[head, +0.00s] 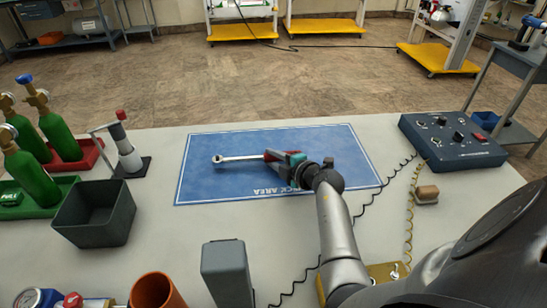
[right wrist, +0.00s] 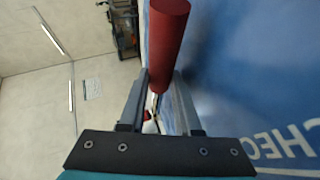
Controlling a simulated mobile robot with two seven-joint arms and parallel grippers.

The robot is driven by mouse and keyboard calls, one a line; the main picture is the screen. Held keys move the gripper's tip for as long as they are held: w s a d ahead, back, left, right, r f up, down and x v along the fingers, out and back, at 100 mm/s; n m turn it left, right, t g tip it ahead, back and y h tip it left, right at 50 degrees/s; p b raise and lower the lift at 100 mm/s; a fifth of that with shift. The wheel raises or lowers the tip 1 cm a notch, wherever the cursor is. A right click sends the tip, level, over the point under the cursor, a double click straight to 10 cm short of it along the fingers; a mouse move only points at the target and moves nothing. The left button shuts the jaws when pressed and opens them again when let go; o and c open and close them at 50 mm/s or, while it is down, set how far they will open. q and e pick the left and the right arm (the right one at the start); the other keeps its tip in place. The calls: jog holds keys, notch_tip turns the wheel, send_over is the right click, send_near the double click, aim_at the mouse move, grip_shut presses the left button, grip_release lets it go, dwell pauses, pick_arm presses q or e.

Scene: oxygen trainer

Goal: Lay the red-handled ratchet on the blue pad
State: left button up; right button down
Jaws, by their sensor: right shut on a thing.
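The red-handled ratchet (head: 238,158) is over the blue pad (head: 215,180), its silver shaft and head pointing left. Its red handle also shows in the right wrist view (right wrist: 166,45), between the two fingers. My right gripper (head: 279,157) is shut on the handle, and partly hides it in the head view. The pad also fills the right side of the right wrist view (right wrist: 255,70), close to the handle. I cannot tell whether the ratchet touches the pad. My left gripper is not in view.
A dark control box (head: 452,140) with coiled cables stands right of the pad. An orange cup (head: 157,291) and grey block (head: 227,273) stand in front. The pad's left end is bare.

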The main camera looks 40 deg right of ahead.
jog(key=shift+f, duration=0.15)
jog(key=c, duration=0.9)
grip_release()
jog(key=shift+s+f, duration=0.1)
jog(key=shift+f, duration=0.05)
jog(key=shift+f, duration=0.1)
